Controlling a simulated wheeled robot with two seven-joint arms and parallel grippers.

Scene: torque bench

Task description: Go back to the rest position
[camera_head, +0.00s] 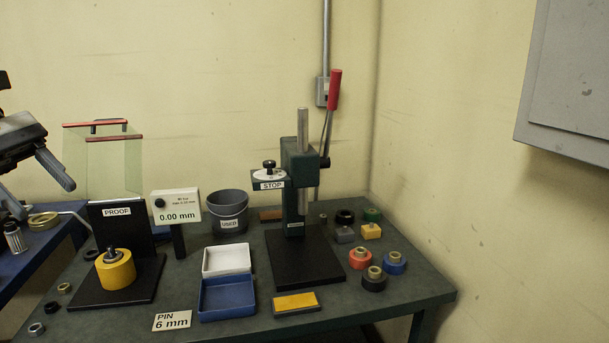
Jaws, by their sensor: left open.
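My left gripper (44,201) is at the left edge of the head view, raised in the air. Its two dark fingers are spread apart with nothing between them. It hangs left of the clear guard (114,170) and the PROOF stand, above the blue surface at the left. Part of its arm is cut off by the picture edge. My right gripper does not show.
An arbor press (298,164) with a red lever (334,90) stands mid-bench (395,293). A yellow cylinder (116,270) sits on the PROOF stand's base. A USED bucket (229,208), a white tray (227,259) and a blue tray (227,297) stand between. Several coloured pieces lie right.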

